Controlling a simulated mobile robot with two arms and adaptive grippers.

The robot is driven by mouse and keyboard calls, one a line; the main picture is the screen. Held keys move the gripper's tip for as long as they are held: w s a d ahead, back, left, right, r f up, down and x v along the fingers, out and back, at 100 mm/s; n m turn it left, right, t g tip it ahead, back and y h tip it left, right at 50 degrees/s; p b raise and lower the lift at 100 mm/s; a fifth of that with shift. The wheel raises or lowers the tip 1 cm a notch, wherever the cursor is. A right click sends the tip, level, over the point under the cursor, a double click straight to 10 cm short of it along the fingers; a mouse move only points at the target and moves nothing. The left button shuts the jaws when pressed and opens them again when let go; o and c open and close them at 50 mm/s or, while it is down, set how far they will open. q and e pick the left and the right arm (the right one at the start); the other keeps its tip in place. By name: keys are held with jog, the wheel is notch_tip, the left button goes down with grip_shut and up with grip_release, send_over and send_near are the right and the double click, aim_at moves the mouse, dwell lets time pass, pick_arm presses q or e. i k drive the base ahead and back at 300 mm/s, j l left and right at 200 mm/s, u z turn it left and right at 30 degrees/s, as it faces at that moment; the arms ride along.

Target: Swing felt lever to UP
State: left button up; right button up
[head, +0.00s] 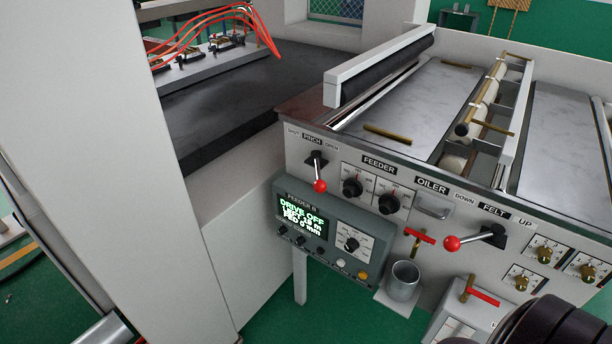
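The felt lever (473,239) is on the right part of the grey front panel, under the FELT label (493,208). It has a black pivot, a metal rod and a red ball knob (452,243). The rod points left and slightly down from the pivot, with the knob on the side of the DOWN label (464,197). The UP label (525,222) is to the right of the pivot. Nothing touches the lever. Neither gripper's fingers are in view.
A PINCH lever (318,176) with a red knob and a control box (317,228) reading DRIVE OFF are to the left.

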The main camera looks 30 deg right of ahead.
aim_at(451, 244)
jog(key=z, duration=2)
jog(key=k+j+z, duration=0.1)
jog(key=j+z, duration=0.15)
jog(key=j, duration=0.1)
